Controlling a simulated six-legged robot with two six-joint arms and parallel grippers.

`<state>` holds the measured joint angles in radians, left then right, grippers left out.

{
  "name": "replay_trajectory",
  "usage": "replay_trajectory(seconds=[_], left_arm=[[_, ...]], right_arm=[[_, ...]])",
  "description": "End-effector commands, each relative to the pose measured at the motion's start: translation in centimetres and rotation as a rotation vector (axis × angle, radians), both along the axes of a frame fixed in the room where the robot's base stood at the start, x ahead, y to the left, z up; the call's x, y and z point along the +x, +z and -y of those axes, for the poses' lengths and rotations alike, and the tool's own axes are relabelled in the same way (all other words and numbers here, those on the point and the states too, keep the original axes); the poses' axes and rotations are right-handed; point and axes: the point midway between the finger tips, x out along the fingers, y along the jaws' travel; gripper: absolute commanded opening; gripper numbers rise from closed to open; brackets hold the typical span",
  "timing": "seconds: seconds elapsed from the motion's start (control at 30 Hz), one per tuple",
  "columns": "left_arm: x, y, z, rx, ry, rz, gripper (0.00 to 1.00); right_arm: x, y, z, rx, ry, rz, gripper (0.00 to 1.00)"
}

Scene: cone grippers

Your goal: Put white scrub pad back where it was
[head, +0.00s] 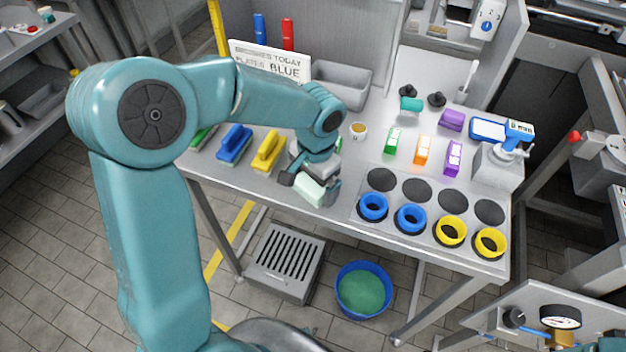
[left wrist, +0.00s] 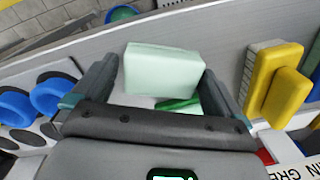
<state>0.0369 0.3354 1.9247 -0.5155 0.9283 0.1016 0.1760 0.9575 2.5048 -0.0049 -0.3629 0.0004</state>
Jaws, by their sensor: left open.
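The white scrub pad, a pale mint-white block (head: 309,190), is at the front edge of the steel table. It also shows in the left wrist view (left wrist: 163,68). My left gripper (head: 311,184) is over it, with one finger on each side. The fingers are open, and in the left wrist view gaps show between them and the pad. A green piece (left wrist: 178,105) shows just below the pad in that view; I cannot tell what it belongs to. I cannot tell whether the pad touches the table. My right gripper is not in view.
Yellow (head: 267,152) and blue (head: 234,145) brushes stand left of my gripper. A small cup (head: 359,130) is behind it. To the right is a plate with dark round spots (head: 417,189) and blue and yellow rings. Green, orange and purple blocks stand behind the plate.

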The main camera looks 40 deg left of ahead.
Motion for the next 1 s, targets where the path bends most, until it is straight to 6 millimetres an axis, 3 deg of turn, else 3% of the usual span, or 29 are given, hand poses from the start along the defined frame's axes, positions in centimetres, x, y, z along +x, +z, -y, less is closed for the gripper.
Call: replay_trajectory(seconds=[0.53, 0.7, 1.0], left_arm=[[0.0, 10.7, 0.6, 0.000, 0.000, 0.004, 1.00], [-0.1, 12.1, 0.7, 0.000, 0.000, 0.001, 1.00], [-0.1, 12.2, 0.7, 0.000, 0.000, 0.000, 1.00]], right_arm=[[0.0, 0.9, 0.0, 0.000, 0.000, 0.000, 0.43], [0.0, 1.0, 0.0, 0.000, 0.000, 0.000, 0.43], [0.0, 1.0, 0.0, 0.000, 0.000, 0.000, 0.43]])
